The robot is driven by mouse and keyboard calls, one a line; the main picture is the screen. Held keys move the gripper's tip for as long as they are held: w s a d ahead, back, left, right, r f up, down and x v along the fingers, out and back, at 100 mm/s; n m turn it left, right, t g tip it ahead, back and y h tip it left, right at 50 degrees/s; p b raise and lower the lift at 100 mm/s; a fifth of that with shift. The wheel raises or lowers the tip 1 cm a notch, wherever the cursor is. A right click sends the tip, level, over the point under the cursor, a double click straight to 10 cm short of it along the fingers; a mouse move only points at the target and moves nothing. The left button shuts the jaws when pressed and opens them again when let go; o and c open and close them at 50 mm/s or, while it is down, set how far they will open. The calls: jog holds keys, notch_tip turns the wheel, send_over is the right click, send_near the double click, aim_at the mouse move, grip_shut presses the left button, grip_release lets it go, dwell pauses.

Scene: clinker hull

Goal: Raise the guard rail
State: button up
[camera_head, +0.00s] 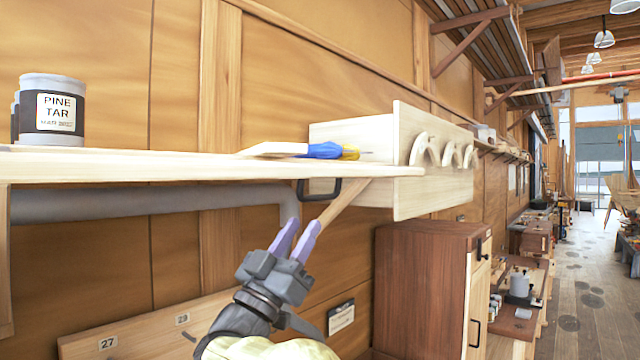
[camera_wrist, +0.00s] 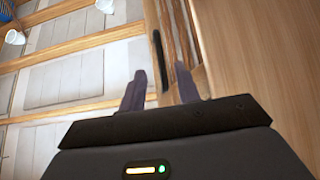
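My gripper (camera_head: 303,227) is in the middle of the head view, pointing up from below the pale wooden shelf. Its two purple fingers are apart with nothing between them; the wrist view (camera_wrist: 163,80) shows the same gap. A black handle (camera_head: 324,196) hangs below the long pale board edge, just above and beyond the fingertips. A dark bar (camera_wrist: 157,58), likely this handle, shows in the wrist view past the fingertips, apart from them. The guard rail is not clearly distinct; the pale board at the shelf's front (camera_head: 200,168) may be it.
A pale wooden box with curved hooks (camera_head: 432,150) stands to the right. A brown cabinet (camera_head: 420,290) stands below it. A grey pipe (camera_head: 150,203) runs under the shelf.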

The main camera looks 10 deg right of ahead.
aim_at(321, 197)
jog(key=p+x, duration=0.3)
jog(key=x, duration=0.4)
jog(key=shift+r+p, duration=0.25)
jog(key=shift+p, duration=0.1)
jog(key=shift+w+d+r, duration=0.2)
jog(key=shift+w+d, duration=0.1)
grip_shut()
